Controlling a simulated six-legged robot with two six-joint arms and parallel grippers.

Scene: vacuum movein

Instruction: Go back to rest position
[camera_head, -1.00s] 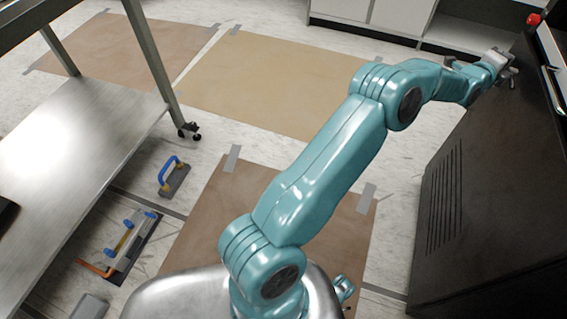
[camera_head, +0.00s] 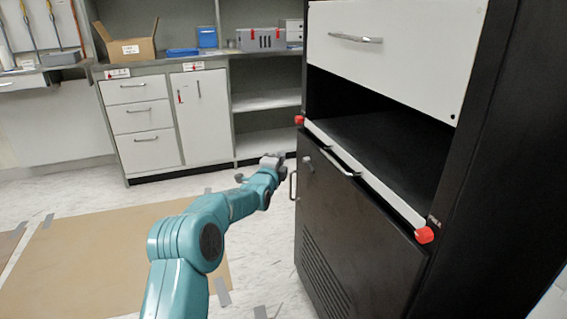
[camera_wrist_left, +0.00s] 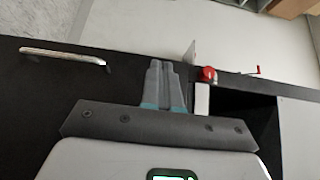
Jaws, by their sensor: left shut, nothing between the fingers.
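My left arm, teal, reaches up from the bottom of the head view. Its left gripper (camera_head: 273,160) is beside the left edge of the black cabinet (camera_head: 345,235), in front of the back counter. In the left wrist view the two grey fingers (camera_wrist_left: 160,66) are together with nothing between them. Behind them are the dark cabinet front and a metal handle (camera_wrist_left: 62,54). I cannot tell if the gripper touches the cabinet. My right gripper is not in view.
The cabinet has an open black bay with red knobs (camera_head: 424,235) on a white rail and a white drawer (camera_head: 385,50) above. Counters with a cardboard box (camera_head: 130,48) and grey case (camera_head: 261,40) stand behind. A tan mat (camera_head: 80,260) lies on open floor at left.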

